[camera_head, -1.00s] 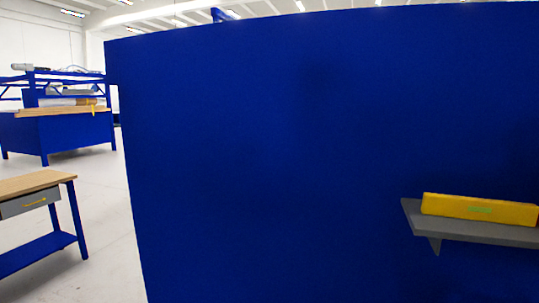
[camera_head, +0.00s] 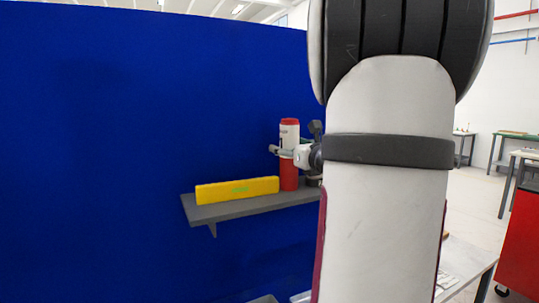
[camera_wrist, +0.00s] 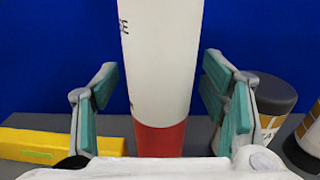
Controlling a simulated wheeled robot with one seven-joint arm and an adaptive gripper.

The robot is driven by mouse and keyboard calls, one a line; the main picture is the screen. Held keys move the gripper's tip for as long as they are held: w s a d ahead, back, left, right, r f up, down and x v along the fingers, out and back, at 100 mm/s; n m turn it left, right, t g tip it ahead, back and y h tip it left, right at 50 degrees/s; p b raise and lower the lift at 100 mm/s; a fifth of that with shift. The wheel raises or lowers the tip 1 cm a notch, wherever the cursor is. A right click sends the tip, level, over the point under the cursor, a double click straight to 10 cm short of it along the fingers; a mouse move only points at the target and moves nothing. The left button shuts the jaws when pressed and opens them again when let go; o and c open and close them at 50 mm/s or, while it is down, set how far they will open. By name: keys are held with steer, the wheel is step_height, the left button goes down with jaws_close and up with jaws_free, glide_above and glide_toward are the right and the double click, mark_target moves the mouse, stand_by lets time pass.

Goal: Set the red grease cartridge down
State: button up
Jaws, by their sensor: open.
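The red grease cartridge (camera_head: 289,176), white in its upper part with a red cap and red lower part, stands upright on the grey wall shelf (camera_head: 230,208). It sits at the right of the yellow box. In the wrist view the cartridge (camera_wrist: 161,70) rises between the two teal finger pads of my gripper (camera_wrist: 165,105). A gap shows on each side, so the pads do not touch it. My gripper (camera_head: 286,151) also shows in the head view, around the cartridge at mid height. The cartridge's base is hidden in the wrist view.
A yellow box (camera_head: 237,190) lies on the shelf left of the cartridge and also shows in the wrist view (camera_wrist: 40,144). A dark-lidded container (camera_wrist: 268,103) stands close on the right, with another partly visible beyond it. The blue panel (camera_head: 130,140) stands behind the shelf.

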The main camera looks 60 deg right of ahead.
steer(key=c, duration=1.5)
jaws_close()
steer(key=shift+r, duration=0.15)
